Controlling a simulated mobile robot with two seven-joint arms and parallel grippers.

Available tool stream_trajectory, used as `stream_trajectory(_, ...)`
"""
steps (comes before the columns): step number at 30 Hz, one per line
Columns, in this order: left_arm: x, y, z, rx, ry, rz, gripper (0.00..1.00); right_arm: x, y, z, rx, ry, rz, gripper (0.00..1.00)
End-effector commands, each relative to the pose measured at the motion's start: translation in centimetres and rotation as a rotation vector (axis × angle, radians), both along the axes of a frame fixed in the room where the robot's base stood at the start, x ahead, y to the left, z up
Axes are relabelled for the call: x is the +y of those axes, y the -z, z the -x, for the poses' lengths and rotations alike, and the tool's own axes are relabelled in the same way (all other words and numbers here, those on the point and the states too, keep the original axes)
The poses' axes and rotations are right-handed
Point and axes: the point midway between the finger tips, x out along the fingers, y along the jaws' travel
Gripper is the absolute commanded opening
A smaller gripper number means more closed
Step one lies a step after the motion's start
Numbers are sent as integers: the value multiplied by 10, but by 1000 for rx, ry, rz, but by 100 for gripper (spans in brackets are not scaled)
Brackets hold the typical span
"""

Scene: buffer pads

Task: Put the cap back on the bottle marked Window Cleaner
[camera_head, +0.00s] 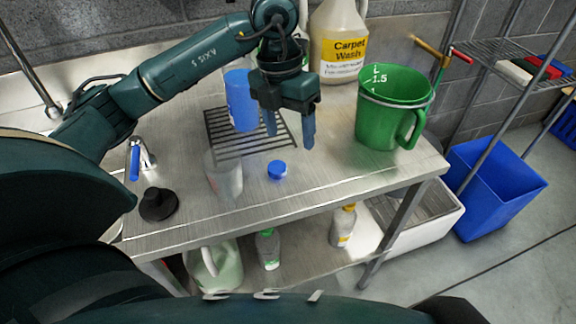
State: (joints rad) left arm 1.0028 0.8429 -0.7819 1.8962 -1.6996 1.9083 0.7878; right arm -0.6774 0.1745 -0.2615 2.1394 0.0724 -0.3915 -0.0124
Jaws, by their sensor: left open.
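A small blue cap (277,170) lies on the steel bench, near its front edge. My left gripper (289,134) is above and behind the cap, pointing down, with its fingers apart and nothing between them. A pale translucent bottle (224,177) stands left of the cap, in front of the black rack; its top edge is hard to make out and no name is readable on it. No label reading Window Cleaner is legible in this view. My right gripper is not in view.
A blue container (241,100) stands on the black wire rack (222,143). A Carpet Wash jug (337,45) stands behind, a green measuring jug (394,110) at right, a black plunger-like item (158,204) at front left. Several bottles sit on the lower shelf. The bench right of the cap is clear.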

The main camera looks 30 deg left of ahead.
Motion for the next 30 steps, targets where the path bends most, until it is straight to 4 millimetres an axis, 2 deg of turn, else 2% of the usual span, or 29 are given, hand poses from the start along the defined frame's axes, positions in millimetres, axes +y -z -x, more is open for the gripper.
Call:
stream_trajectory(1, 14, -6, -4, -17, -31, -58, 65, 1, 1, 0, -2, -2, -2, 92)
stream_trajectory(5, 33, -15, -7, -32, -75, -139, 65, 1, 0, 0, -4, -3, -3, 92)
stream_trajectory(16, 36, -15, -7, -33, -82, -152, 65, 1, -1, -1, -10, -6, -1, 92)
stream_trajectory(20, 35, 1, -7, -30, -79, -151, 65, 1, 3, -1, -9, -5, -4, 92)
stream_trajectory(22, 35, 15, -6, -28, -80, -151, 65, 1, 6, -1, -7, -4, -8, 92)
stream_trajectory(30, 35, 56, -7, -31, -82, -151, 65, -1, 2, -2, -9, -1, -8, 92)
